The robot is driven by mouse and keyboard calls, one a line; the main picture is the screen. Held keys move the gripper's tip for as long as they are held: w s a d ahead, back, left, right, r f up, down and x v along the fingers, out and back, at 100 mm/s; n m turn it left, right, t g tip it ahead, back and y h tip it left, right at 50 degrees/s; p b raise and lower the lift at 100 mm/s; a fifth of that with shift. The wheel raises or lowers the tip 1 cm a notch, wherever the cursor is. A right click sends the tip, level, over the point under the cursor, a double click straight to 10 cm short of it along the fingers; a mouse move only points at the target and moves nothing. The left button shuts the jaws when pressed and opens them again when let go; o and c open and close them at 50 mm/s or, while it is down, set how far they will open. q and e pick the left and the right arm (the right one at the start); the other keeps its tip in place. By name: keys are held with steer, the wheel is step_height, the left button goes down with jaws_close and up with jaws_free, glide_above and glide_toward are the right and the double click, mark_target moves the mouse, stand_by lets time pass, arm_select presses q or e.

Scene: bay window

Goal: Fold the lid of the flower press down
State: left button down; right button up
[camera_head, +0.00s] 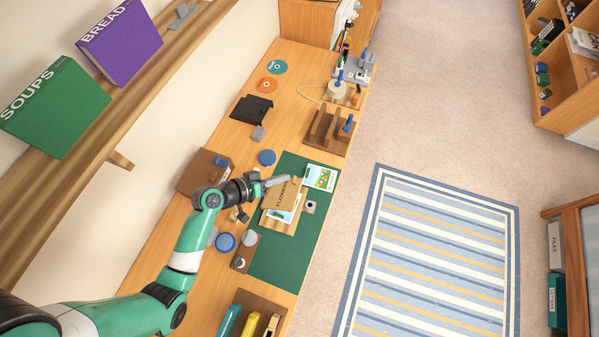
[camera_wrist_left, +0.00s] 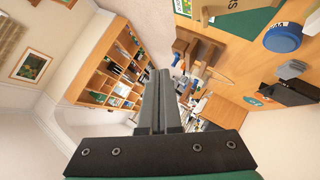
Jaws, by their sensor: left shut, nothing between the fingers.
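The flower press (camera_head: 276,224) is a light wooden box on a green mat (camera_head: 283,257) in the head view. Its lettered lid (camera_head: 279,199) appears raised and tilted above the base, with a pale, coloured sheet showing beneath. The exact lid angle is hard to tell. My left gripper (camera_head: 286,179) is shut and empty, at the far edge of the lid; I cannot tell whether it touches. The left wrist view shows the shut fingers (camera_wrist_left: 157,75), with part of the lettered wood (camera_wrist_left: 222,8) at the top edge. My right gripper is not in view.
A wooden rack (camera_head: 327,131) stands beyond. A tool holder (camera_head: 262,304) is in front.

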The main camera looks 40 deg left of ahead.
arm_select(q)
steer(key=s+a+f+n+y, duration=0.1)
steer(key=s+a+f, duration=0.2)
steer(key=s, duration=0.1)
steer(key=n+b, duration=0.1)
steer(key=b, duration=0.7)
glide_above(287, 186)
steer(key=shift+y, duration=0.4)
step_height(287, 186, down, 9)
steer(key=shift+a, duration=0.15)
steer(key=shift+w+f, duration=0.1)
steer(key=shift+f, duration=0.1)
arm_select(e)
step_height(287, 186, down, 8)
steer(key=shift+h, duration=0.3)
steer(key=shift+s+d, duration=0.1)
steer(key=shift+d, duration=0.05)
